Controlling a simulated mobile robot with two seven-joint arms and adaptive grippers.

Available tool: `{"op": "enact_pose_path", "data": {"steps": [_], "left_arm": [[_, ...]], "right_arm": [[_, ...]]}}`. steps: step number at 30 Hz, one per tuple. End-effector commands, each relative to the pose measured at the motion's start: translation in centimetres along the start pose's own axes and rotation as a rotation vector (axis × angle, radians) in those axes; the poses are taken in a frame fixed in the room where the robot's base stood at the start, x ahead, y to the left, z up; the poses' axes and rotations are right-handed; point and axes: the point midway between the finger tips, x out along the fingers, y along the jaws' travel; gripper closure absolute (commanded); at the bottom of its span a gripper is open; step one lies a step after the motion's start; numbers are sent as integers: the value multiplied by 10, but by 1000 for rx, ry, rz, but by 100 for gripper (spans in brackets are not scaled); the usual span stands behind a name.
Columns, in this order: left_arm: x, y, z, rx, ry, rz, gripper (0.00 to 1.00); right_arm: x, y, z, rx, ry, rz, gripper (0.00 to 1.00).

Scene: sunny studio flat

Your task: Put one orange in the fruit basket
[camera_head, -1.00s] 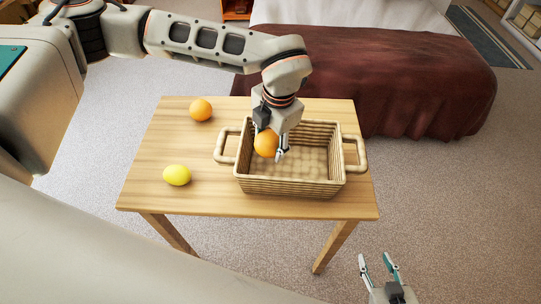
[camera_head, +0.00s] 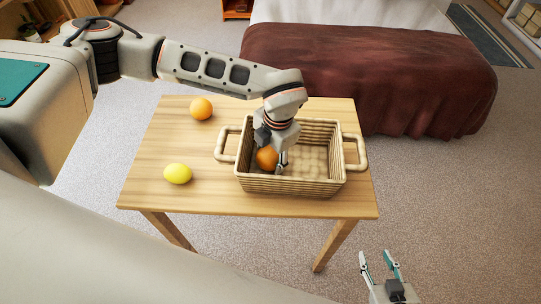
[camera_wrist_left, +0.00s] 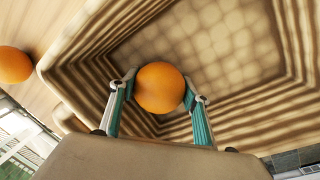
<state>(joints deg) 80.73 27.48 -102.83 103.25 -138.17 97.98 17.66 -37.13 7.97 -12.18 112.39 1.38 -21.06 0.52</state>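One orange (camera_head: 267,158) is between the fingers of my left gripper (camera_head: 270,163), low inside the left part of the wicker basket (camera_head: 290,187). In the left wrist view the two teal fingers touch the orange (camera_wrist_left: 160,88) on both sides, with the basket's woven floor behind it. I cannot tell whether the orange touches the floor. A second orange (camera_head: 201,109) lies on the table, left of the basket. My right gripper (camera_head: 378,258) is open and empty, in front of the table at the lower right.
A yellow lemon (camera_head: 177,174) lies on the wooden table (camera_head: 210,204) left of the basket. The basket has a handle at each end. A bed with a brown blanket (camera_head: 370,75) stands behind the table. The right part of the basket is empty.

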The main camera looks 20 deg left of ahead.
Motion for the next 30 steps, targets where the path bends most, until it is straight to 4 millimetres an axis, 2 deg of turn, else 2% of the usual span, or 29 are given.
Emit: {"op": "enact_pose_path", "data": {"steps": [11, 15, 20, 30], "left_arm": [[0, 0, 0, 0, 1, 0, 38], [-7, 1, 1, 0, -2, 0, 38], [-32, 1, 1, 1, -4, 2, 38], [-99, 1, 1, 0, -2, 2, 38]], "right_arm": [[0, 0, 1, 0, -3, 0, 60], [-1, 0, -1, 0, -2, 0, 60], [0, 0, 0, 0, 2, 0, 60], [4, -1, 7, 0, 0, 0, 60]]}}
